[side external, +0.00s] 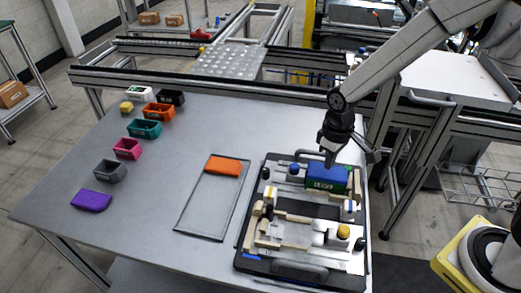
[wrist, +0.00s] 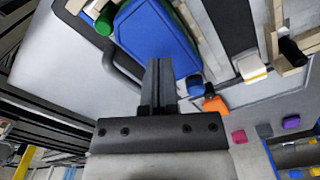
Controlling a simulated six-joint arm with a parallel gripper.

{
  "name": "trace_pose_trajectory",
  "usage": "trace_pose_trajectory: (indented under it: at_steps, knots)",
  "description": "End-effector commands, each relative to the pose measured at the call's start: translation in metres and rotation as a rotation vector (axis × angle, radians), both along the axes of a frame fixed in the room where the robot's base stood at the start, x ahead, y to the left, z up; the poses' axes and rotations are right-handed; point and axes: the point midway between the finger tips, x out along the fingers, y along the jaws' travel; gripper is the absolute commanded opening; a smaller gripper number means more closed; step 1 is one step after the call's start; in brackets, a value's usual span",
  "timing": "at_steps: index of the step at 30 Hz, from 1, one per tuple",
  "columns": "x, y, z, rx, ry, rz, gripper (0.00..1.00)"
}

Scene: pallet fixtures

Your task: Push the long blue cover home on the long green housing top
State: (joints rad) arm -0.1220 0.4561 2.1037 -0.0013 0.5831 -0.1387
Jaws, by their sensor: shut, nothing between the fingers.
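The long blue cover (side external: 328,172) lies on top of the long green housing (side external: 322,185), at the back of the black pallet on the table. Only a green band of the housing shows below the cover; I cannot tell how closely they meet. My gripper (side external: 329,162) is just above the cover's back edge in the side view. In the wrist view, the blue cover (wrist: 155,35) fills the top middle and my shut, empty fingers (wrist: 158,68) overlap its near end. I cannot tell whether the tips touch it.
The pallet (side external: 245,235) carries wooden blocks, capped posts and a dark recess around the housing. A flat tray (side external: 200,215) with an orange cover (side external: 223,166) lies to its left. Several coloured boxes and a purple piece (side external: 91,200) stand farther left. The table between is clear.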

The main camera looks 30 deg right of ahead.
Motion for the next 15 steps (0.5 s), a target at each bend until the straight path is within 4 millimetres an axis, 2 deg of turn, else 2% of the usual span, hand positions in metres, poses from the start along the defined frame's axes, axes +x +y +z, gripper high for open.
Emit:
trace_pose_trajectory:
  at_steps: [15]
  knots:
    - [0.0, 0.0, 0.03, 0.001, -0.002, 0.0, 0.0]
